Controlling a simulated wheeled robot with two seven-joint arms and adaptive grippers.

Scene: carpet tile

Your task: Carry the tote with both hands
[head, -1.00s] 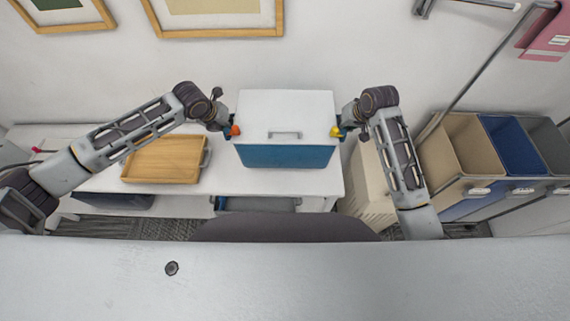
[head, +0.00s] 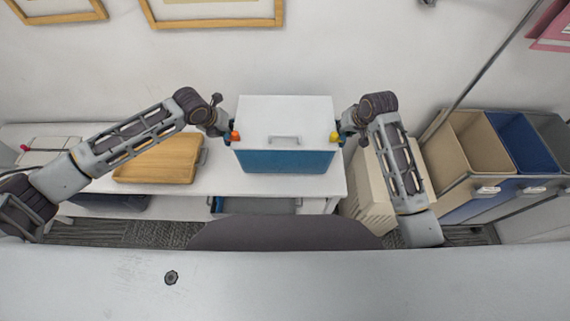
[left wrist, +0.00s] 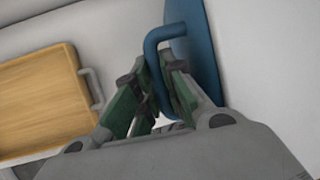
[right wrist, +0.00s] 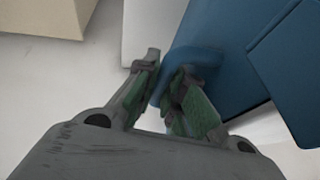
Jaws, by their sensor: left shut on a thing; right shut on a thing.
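The tote (head: 288,161) is a blue box with a white lid (head: 285,115) and a grey lid handle, centred in the head view and looking about level. My left gripper (head: 228,135) is at its left end, beside an orange piece. My right gripper (head: 342,137) is at its right end, beside a yellow piece. In the left wrist view, my left gripper (left wrist: 155,78) is shut on a blue loop handle (left wrist: 158,50). In the right wrist view, my right gripper (right wrist: 168,80) is shut on the other blue handle (right wrist: 190,58). The gap under the tote is hidden.
A white bench (head: 225,183) runs below and behind the tote. A wooden tray (head: 158,160) lies on it at left. A beige box (head: 372,190) stands at the bench's right end, with beige, blue and grey bins (head: 478,140) further right. Framed pictures hang on the wall.

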